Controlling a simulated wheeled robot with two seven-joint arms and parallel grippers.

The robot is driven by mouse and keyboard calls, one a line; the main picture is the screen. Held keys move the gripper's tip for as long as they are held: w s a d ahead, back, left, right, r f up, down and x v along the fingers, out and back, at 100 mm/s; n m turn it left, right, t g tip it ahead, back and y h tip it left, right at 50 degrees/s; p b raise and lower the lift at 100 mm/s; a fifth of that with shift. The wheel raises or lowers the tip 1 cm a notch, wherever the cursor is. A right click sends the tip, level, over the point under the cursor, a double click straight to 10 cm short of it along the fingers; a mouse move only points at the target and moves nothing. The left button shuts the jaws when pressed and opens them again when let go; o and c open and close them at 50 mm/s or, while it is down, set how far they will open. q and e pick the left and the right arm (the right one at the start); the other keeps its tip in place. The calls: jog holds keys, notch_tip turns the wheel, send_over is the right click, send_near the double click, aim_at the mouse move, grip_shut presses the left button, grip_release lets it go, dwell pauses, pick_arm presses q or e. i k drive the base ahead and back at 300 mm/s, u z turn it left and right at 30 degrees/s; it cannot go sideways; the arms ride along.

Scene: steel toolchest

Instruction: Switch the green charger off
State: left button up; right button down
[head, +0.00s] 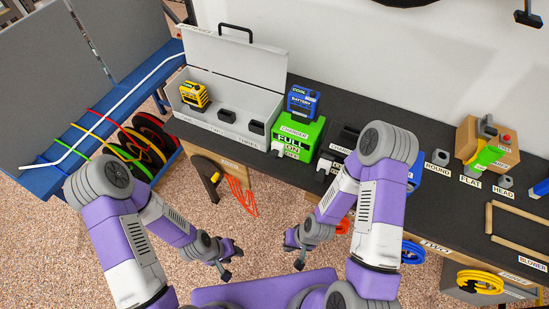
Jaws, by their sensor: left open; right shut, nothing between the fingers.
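The green charger (314,131) stands on the dark bench top near the middle of the head view. Its front reads CHARGER and FULL, with ON and a smaller, hard-to-read label below. A small pale block (277,148) sits at its lower left front; I cannot tell the switch position. A blue battery (302,99), labelled COOL BATTERY, sits at the charger's top. My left gripper (232,262) is open and empty, low in front of the bench. My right gripper (291,251) is shut and empty, also in front of the bench, apart from the charger.
A white open case (234,62) with a yellow device (194,95) stands left of the charger. A blue rack (85,125) with coloured cords is at left. The floor before the bench is clear.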

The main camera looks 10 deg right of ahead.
aim_at(273, 153)
jog(key=k, duration=1.1)
jog(key=u, duration=0.7)
jog(key=i, duration=1.7)
jog(key=z, duration=0.8)
